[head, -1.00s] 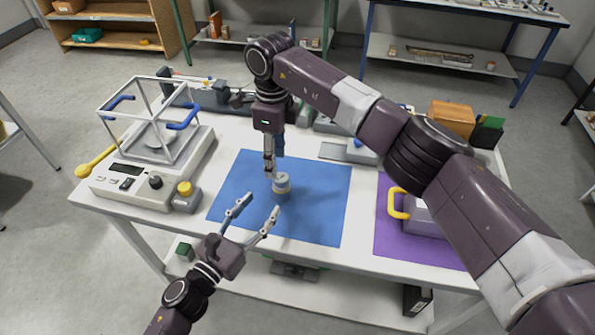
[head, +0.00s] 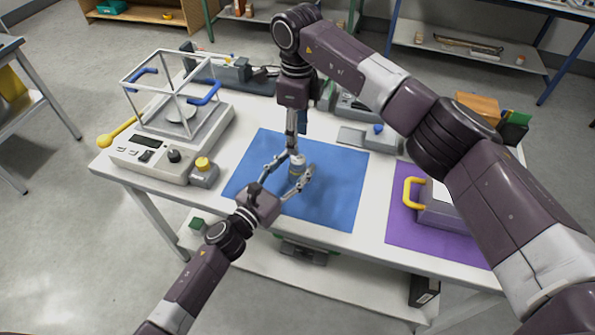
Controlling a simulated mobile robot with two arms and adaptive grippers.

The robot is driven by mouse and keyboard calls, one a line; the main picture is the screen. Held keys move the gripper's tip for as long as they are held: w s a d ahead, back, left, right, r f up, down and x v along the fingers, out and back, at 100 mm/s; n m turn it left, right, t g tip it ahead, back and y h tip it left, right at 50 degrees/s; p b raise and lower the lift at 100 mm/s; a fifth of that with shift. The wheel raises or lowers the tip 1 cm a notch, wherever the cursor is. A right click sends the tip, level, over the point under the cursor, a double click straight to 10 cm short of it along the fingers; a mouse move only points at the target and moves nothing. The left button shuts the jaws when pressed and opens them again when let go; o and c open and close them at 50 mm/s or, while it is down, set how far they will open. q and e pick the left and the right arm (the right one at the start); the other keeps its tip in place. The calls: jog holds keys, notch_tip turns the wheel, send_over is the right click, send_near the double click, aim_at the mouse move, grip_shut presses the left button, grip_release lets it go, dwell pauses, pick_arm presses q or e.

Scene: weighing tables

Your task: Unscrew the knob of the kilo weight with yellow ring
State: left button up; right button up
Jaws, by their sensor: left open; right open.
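The kilo weight (head: 297,170), a small light-grey cylinder, stands upright on the blue mat (head: 335,199). A faint yellowish band shows low on it; the fingers partly hide it. My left gripper (head: 293,172) comes in from the lower left, open, with one finger on each side of the weight; I cannot tell whether they touch it. My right gripper (head: 293,151) points straight down from above, its fingertips at the knob at the weight's top. It is open, though its fingers look close together from this side.
A balance with a glass-frame shield (head: 150,158) stands at the left, with a grey block with a yellow knob (head: 203,172) beside it. A yellow-handled grey case (head: 436,210) sits on the purple mat (head: 405,226) at the right. The front of the blue mat is clear.

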pick_arm(q)
jog(key=shift+w+f, duration=0.1)
jog(key=c, duration=0.5)
pick_arm(e)
jog(key=shift+w+d, duration=0.1)
pick_arm(q)
grip_shut()
